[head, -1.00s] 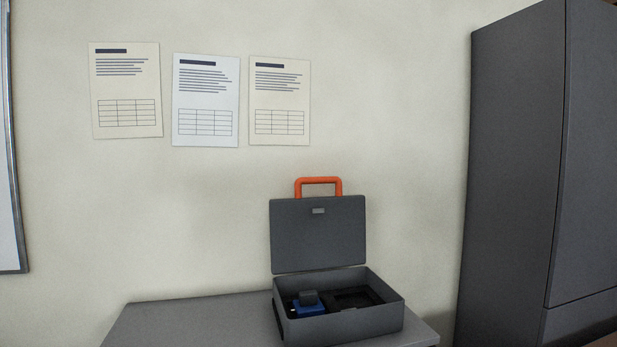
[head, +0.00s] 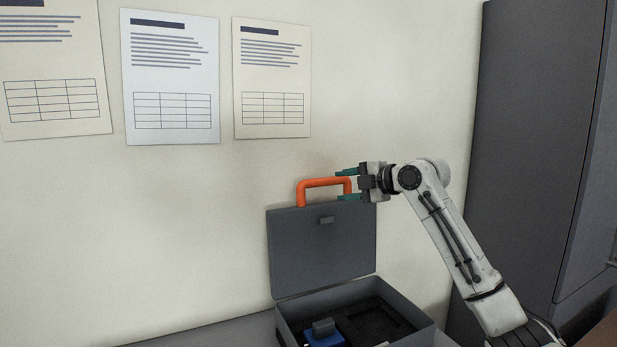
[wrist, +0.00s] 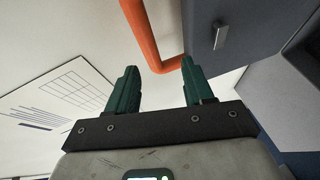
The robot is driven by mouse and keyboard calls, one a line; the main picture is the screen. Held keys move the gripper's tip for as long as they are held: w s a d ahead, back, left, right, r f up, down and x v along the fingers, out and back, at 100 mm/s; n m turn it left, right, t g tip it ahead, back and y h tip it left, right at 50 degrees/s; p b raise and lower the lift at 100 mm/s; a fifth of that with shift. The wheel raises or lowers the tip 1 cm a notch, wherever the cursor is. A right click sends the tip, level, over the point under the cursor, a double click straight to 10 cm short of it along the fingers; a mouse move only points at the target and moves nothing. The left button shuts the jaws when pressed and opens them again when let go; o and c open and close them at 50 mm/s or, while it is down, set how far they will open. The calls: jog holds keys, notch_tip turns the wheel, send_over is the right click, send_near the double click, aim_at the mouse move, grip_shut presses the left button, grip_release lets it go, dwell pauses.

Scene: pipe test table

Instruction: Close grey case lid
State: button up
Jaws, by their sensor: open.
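The grey case (head: 425,325) stands on the table with its grey lid (head: 322,250) raised upright. An orange handle (head: 303,194) is at the lid's top edge, and a small latch (head: 327,219) sits below it. My gripper (head: 343,184) is open at the right end of the handle, pointing left. In the wrist view, the two green fingers (wrist: 158,88) are apart, with the orange handle (wrist: 143,35) just beyond their tips. The lid (wrist: 235,22) shows at the upper right there. I cannot tell whether the fingers touch the handle.
A blue item (head: 323,338) and a black insert (head: 372,322) lie inside the case. The grey table (head: 235,333) shows to the left of it. A wall with paper sheets (head: 172,75) is behind, and a tall dark cabinet (head: 530,140) stands at the right.

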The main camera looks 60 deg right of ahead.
aim_at(328, 181)
jog(key=w+d+p, duration=0.1)
jog(key=w, duration=0.2)
jog(key=w+p, duration=0.1)
jog(key=w, duration=0.1)
jog(key=w+d+p, duration=0.1)
jog(key=w, duration=0.2)
jog(key=shift+w+d+f+p, duration=0.3)
jog(key=shift+d+f, duration=0.05)
jog(key=shift+w+d+f, duration=0.1)
jog(key=shift+w+f, duration=0.25)
jog(key=shift+w, duration=0.3)
grip_shut()
